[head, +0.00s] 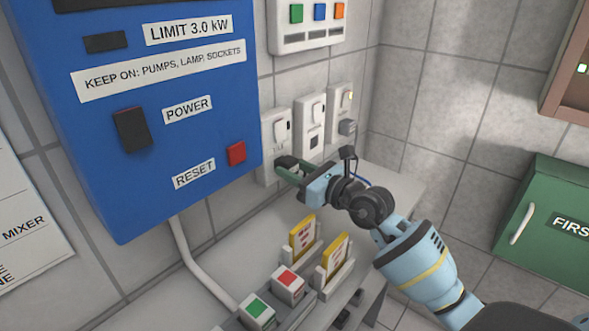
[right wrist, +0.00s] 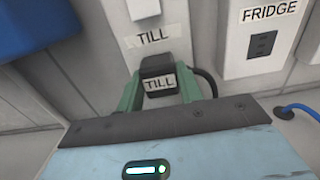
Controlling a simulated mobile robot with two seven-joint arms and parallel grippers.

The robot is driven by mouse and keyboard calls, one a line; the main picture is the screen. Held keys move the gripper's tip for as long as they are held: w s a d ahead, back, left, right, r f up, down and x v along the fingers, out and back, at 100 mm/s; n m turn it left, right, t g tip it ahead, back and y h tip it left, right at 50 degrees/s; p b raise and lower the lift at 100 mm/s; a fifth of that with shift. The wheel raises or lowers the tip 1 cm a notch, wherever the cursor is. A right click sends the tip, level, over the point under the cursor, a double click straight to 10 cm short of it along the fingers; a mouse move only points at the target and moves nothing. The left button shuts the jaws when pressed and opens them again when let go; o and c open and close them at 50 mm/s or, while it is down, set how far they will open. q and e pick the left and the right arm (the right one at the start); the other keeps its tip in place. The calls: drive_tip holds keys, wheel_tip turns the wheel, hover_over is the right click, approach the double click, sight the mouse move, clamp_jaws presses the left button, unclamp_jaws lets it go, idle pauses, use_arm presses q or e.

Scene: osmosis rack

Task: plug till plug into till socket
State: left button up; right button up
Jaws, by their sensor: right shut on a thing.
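The till plug (right wrist: 158,66) is black with a white TILL label. It is between the green fingers of my right gripper (right wrist: 160,88), which is shut on it. The till socket (right wrist: 150,22) is a white wall plate with a TILL label above the plug. The plug is in front of the plate's lower part and hides the socket holes. I cannot tell whether it is seated. In the head view my right gripper (head: 288,169) reaches the lower part of the leftmost till socket plate (head: 270,135). My left gripper is not in view.
The fridge socket (right wrist: 261,43), with visible holes, is just right of the till socket. A third wall socket (head: 341,100) has a plug in it. A blue power box (head: 150,130) is close on the left. Yellow cards (head: 302,236) stand in holders on the counter below.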

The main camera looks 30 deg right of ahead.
sight(294, 171)
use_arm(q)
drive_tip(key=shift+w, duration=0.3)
use_arm(e)
drive_tip(key=shift+w, duration=0.15)
drive_tip(key=shift+w+a, duration=0.15)
drive_tip(key=shift+w, duration=0.2)
drive_tip(key=o, duration=1)
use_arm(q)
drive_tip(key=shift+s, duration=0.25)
use_arm(e)
drive_tip(key=shift+s+f, duration=0.1)
drive_tip(key=shift+s, duration=0.25)
drive_tip(key=v, duration=0.6)
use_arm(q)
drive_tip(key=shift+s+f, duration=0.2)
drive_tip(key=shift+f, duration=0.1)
use_arm(e)
drive_tip(key=shift+s+d, duration=0.25)
drive_tip(key=shift+s, duration=0.25)
